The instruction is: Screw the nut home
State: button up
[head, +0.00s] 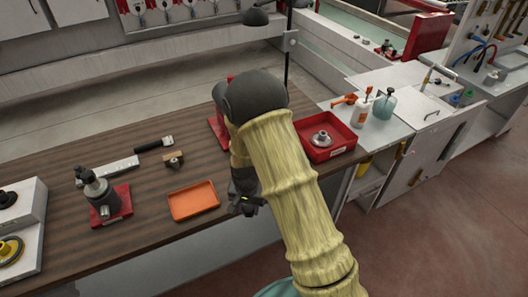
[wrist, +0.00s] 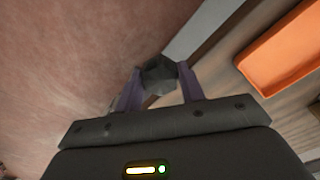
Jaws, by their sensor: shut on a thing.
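My gripper (wrist: 160,82) is shut on a dark faceted nut (wrist: 159,72), held between its two purple-grey fingers in the wrist view. In the head view my gripper (head: 247,208) hangs at the bench's front edge, right of the orange tray, and the nut cannot be told from the dark fingers there. A dark upright tool on a red base (head: 110,207) stands on the bench to the left. A silver flanged part (head: 321,138) sits in a red tray (head: 341,149) to the right. I cannot tell which part takes the nut.
The empty orange tray (head: 194,200) lies on the wooden bench (head: 130,243) and shows in the wrist view (wrist: 285,55). A red stand (head: 219,126) is partly hidden by my arm. Bottles (head: 363,110) stand far right.

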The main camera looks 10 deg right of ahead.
jog(key=d+f+n, duration=0.4)
jog(key=d+f, duration=0.2)
jog(key=d, duration=0.4)
jog(key=shift+w+d+f, duration=0.2)
jog(key=shift+w, duration=0.05)
jog(key=shift+w, duration=0.1)
